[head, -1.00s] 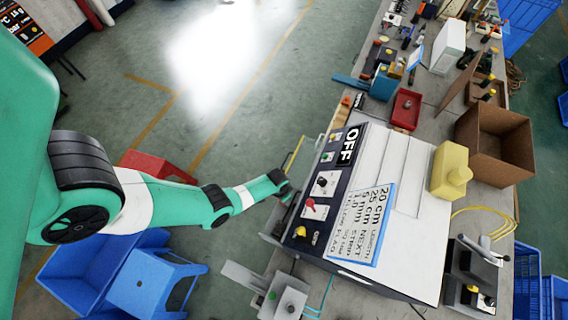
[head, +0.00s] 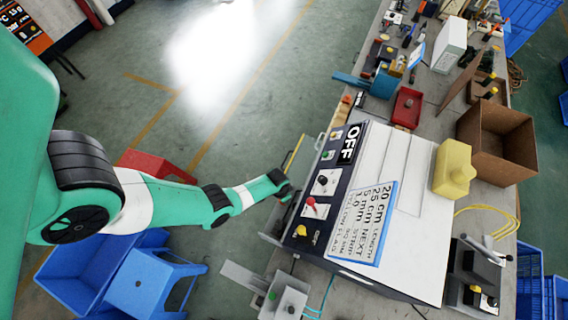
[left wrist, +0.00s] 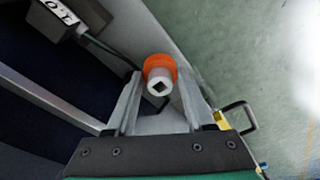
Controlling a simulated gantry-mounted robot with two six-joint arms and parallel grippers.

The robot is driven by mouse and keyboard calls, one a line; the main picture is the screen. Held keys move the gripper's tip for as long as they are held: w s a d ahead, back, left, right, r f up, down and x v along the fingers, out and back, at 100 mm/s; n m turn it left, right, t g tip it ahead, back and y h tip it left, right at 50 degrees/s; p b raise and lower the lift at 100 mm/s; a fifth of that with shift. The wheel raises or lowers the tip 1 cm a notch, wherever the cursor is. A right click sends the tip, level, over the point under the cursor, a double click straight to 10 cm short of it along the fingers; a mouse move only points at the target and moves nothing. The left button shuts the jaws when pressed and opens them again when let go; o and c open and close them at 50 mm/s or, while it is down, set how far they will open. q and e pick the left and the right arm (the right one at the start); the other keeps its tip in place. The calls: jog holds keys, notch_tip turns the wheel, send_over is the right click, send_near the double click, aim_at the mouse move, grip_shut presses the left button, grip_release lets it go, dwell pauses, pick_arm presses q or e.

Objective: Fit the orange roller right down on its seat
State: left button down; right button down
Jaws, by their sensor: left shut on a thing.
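The orange roller (left wrist: 160,66) shows in the left wrist view, with a pale hub that has a dark square hole facing the camera. My left gripper (left wrist: 160,88) is shut on the roller, one finger on each side of it. In the head view my left gripper (head: 286,190) is at the front edge of the machine, beside its control panel (head: 320,185). The roller is too small or hidden to make out there. I cannot pick out the seat or tell whether the roller touches it. My right gripper is not in view.
The white-topped machine (head: 390,165) with its OFF sign fills the bench edge to the right of my left gripper. A small metal handle (left wrist: 238,118) is right of the fingers. A labelled box (left wrist: 58,18) with a cable sits upper left. Open floor (head: 215,110) lies left of the machine.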

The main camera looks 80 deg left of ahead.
pick_arm(q)
jog(key=shift+f+b, duration=1.15)
jog(key=shift+f, duration=0.1)
jog(key=shift+c, duration=1)
grip_release()
jog(key=shift+r, duration=0.1)
notch_tip(320, 180, up, 11)
jog(key=s+p, duration=0.1)
jog(key=p, duration=1.1)
jog(key=shift+s+d+r, duration=0.15)
jog(key=shift+d+r, duration=0.05)
